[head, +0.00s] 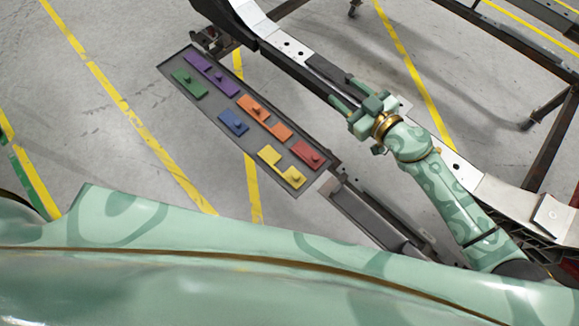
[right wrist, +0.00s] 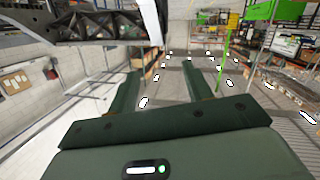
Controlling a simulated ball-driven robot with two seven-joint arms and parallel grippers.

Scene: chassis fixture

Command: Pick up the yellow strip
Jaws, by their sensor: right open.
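The yellow strip (head: 281,169) lies in the dark grey tray (head: 215,133) near its lower right end, in the head view. It has a stepped shape with a small knob on its lower part. My right gripper (head: 347,94) is above and to the right of the strip, apart from it, over the chassis rail. In the right wrist view my right gripper (right wrist: 165,85) shows two spread fingers with nothing between them. The yellow strip does not show in that view. My left gripper is not in view.
The tray also holds a red piece (head: 308,153) beside the yellow strip, an orange strip (head: 264,117), a blue piece (head: 233,122), a green piece (head: 189,83) and a purple strip (head: 211,74). The chassis rail (head: 294,51) runs along the tray's right side.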

